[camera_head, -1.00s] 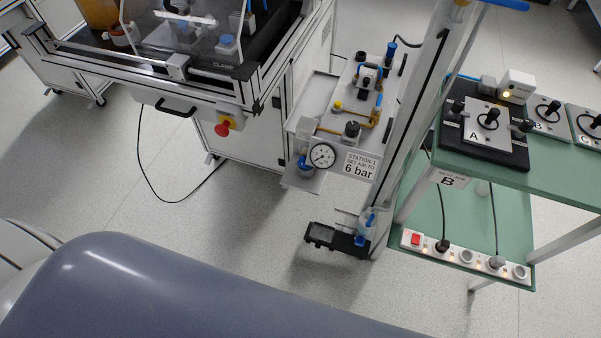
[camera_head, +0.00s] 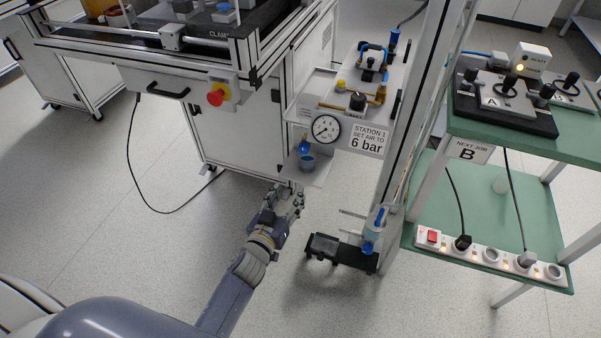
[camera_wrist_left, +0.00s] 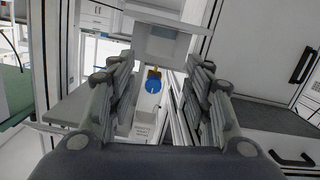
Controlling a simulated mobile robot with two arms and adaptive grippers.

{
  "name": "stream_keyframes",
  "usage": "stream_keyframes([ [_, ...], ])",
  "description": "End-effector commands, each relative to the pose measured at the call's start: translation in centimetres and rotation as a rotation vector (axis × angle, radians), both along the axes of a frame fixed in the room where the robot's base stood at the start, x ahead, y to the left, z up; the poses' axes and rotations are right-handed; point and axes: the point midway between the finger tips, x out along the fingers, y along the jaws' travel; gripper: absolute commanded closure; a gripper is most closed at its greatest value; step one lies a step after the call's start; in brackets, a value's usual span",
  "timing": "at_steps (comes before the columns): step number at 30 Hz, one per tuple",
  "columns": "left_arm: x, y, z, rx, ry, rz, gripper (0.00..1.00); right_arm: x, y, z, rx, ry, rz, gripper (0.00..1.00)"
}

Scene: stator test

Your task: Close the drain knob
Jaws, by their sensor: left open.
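My left gripper (camera_head: 288,203) reaches up from below, in front of the white cabinet, and is below and slightly left of the air unit. Its two fingers stand apart with nothing between them in the wrist view (camera_wrist_left: 155,95). A blue filter bowl (camera_head: 307,163) hangs under the panel with the pressure gauge (camera_head: 326,129), with a blue part (camera_head: 304,146) above it. In the wrist view a round blue part (camera_wrist_left: 153,85) with a brass piece shows between the fingers, farther off. I cannot tell for certain which part is the drain knob. My right gripper is not in view.
A green bench (camera_head: 480,215) with a socket strip (camera_head: 490,256) is farther right. The floor left of my arm is clear, except for a black cable (camera_head: 150,205).

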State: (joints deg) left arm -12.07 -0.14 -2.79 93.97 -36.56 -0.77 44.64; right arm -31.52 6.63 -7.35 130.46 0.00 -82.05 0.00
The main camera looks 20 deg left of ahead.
Motion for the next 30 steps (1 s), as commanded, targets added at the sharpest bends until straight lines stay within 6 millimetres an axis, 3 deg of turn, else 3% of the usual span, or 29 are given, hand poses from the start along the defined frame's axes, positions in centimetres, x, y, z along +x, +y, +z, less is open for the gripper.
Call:
stream_keyframes([
  [4, 1.0, 0.4, 3.2, -0.02, -0.106, 0.008, 0.54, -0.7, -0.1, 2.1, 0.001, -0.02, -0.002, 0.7],
  [9, 1.3, 0.5, 5.1, -0.029, -0.152, 0.009, 0.54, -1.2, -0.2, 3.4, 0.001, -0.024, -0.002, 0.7],
  [14, 2.6, 0.5, 5.3, -0.03, -0.155, 0.008, 0.54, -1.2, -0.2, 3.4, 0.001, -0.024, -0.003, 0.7],
  [24, 8.4, 0.2, 5.2, -0.028, -0.154, 0.008, 0.54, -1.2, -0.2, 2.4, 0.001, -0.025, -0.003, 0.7],
  [30, 10.9, 0.1, 5.2, -0.029, -0.152, 0.008, 0.54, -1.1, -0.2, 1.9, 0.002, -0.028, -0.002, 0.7],
])
